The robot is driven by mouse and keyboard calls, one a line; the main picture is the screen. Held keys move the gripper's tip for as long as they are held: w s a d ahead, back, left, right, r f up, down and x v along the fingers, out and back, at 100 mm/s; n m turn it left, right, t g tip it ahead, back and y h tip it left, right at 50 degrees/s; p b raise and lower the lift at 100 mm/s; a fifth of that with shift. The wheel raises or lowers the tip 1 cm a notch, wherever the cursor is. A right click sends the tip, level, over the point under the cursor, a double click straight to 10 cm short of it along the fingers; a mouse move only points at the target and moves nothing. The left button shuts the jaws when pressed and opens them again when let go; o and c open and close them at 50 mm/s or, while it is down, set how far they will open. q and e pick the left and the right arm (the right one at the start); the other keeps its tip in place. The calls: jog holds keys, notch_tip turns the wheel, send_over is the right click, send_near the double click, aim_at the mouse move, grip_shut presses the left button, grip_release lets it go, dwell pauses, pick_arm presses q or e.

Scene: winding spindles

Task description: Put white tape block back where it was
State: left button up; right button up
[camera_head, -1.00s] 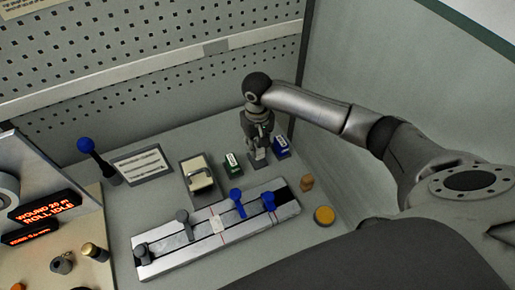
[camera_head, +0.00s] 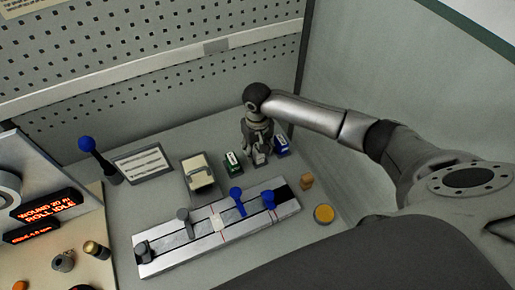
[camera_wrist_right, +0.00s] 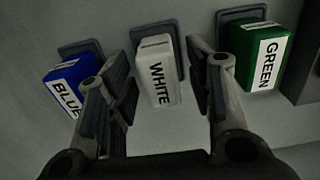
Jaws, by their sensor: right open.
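The white tape block (camera_head: 260,158), labelled WHITE, stands between the blue and green blocks at the back of the bench. In the right wrist view the white block (camera_wrist_right: 156,72) stands on a dark holder (camera_wrist_right: 178,55). My right gripper (camera_wrist_right: 158,85) is open, with one finger on each side of the white block and gaps showing between. In the head view my right gripper (camera_head: 258,148) points down over it. The blue block (camera_wrist_right: 68,82) and green block (camera_wrist_right: 262,52) sit on similar holders either side. My left gripper is not in view.
A tray with a pale block (camera_head: 198,172) stands left of the green block. A long rail fixture (camera_head: 215,228) with blue and grey posts lies in front. A yellow disc (camera_head: 324,213) and a brown peg (camera_head: 306,181) are at the right.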

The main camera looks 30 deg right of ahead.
notch_tip(320, 180, up, 12)
jog(key=b, duration=0.1)
jog(key=shift+r+b, duration=0.15)
jog(key=shift+b, duration=0.25)
dwell(0.5)
